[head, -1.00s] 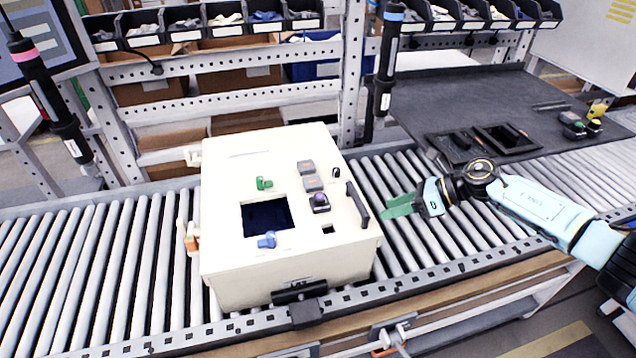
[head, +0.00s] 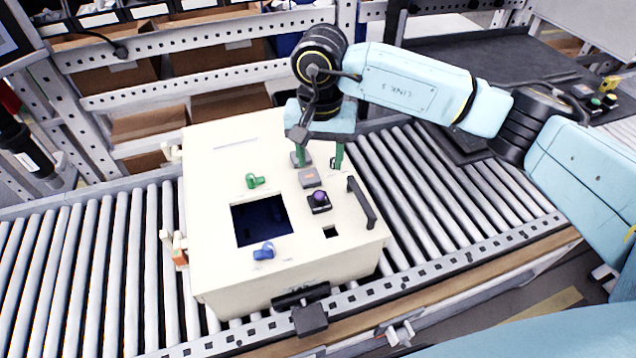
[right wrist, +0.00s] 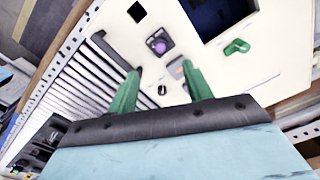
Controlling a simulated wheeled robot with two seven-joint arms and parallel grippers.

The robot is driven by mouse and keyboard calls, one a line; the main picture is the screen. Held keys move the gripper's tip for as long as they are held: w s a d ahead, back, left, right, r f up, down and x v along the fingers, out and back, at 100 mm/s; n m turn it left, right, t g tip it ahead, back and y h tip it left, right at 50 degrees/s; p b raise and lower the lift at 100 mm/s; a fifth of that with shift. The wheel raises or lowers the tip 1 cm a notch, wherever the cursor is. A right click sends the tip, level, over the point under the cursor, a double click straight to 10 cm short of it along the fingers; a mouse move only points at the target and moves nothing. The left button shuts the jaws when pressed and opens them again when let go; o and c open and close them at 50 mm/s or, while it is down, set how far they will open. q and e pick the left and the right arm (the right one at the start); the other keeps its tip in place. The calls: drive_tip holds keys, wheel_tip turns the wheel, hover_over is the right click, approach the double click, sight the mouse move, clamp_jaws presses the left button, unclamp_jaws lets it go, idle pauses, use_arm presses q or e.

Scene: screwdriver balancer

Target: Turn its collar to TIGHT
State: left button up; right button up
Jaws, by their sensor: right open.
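A dark hanging screwdriver (head: 20,143) shows at the left edge of the head view, with its upper part cut off. Another dark hanging tool (head: 396,26) shows at the top behind my right arm, which hides its lower part. I cannot make out a collar or a TIGHT mark on either. My right gripper (head: 319,158) points down over the far right part of the cream box (head: 215,165). Its green fingers are apart and empty. In the right wrist view the open fingers (right wrist: 160,72) are on either side of a small black knob (right wrist: 162,90). My left gripper is out of view.
The box carries grey buttons (head: 310,178), a purple-topped knob (head: 319,201), green (head: 256,181) and blue (head: 264,251) levers, a dark opening (head: 262,222) and a black handle (head: 362,203). It stands on a roller conveyor (head: 95,260).

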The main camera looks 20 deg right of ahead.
hover_over(320, 193)
wheel_tip(320, 193, down, 6)
drive_tip(key=shift+s+a+r+p, duration=0.1)
drive_tip(key=shift+s+p, duration=0.05)
drive_tip(key=shift+p, duration=0.25)
wheel_tip(320, 193, down, 4)
drive_tip(key=shift+f, duration=0.25)
drive_tip(key=shift+c, duration=1.1)
drive_tip(key=c, duration=0.8)
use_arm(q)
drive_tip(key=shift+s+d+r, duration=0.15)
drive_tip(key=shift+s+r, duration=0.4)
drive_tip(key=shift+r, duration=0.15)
use_arm(e)
drive_tip(key=shift+o, duration=0.2)
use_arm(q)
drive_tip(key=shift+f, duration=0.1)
